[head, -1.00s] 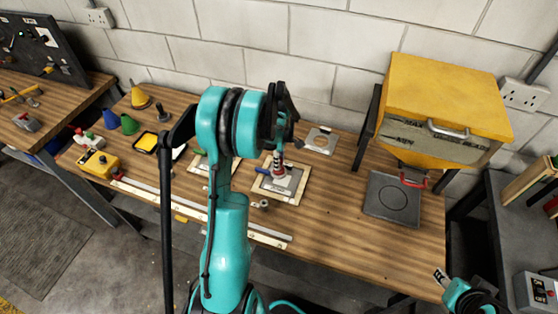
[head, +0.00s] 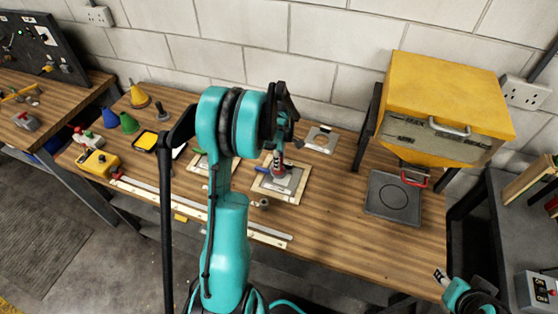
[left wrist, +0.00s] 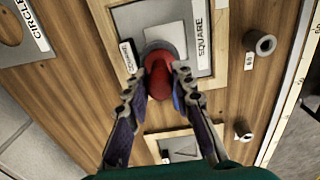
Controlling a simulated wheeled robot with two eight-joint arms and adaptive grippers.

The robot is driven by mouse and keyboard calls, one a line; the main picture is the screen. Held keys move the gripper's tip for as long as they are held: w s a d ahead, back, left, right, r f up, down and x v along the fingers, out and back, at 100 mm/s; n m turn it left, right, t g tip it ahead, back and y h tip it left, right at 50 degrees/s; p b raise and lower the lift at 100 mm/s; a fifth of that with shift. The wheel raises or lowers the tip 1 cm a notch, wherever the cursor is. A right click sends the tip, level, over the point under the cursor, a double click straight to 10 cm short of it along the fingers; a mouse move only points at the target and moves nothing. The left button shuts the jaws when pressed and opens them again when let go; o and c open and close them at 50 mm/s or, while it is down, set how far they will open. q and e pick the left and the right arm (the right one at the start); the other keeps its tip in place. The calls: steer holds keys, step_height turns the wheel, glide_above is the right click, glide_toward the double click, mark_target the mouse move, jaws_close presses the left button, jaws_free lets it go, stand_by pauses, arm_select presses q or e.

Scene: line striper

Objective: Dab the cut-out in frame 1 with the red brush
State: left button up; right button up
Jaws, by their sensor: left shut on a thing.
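My left gripper (left wrist: 160,78) is shut on the red brush (left wrist: 158,80), seen from above in the left wrist view. In the head view the brush (head: 278,168) stands roughly upright over a grey stencil plate in a light wooden frame (head: 292,197). In the left wrist view this plate (left wrist: 205,60) carries the label SQUARE. The brush and fingers hide part of its cut-out, and I cannot tell whether the bristles touch. A second framed plate (left wrist: 180,148) lies nearby. No frame number is readable. My right gripper (head: 440,276) is at the lower right, too small to judge.
A plate labelled CIRCLE (left wrist: 12,30) lies at the back. A yellow hopper (head: 450,95) and a dark square plate (head: 392,198) stand right. A long rail (head: 160,195) runs along the front.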

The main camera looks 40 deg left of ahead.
arm_select(q)
steer(key=shift+r+p, duration=1.15)
steer(key=shift+r, duration=1)
steer(key=shift+r+p, duration=1.5)
steer(key=shift+r, duration=1.05)
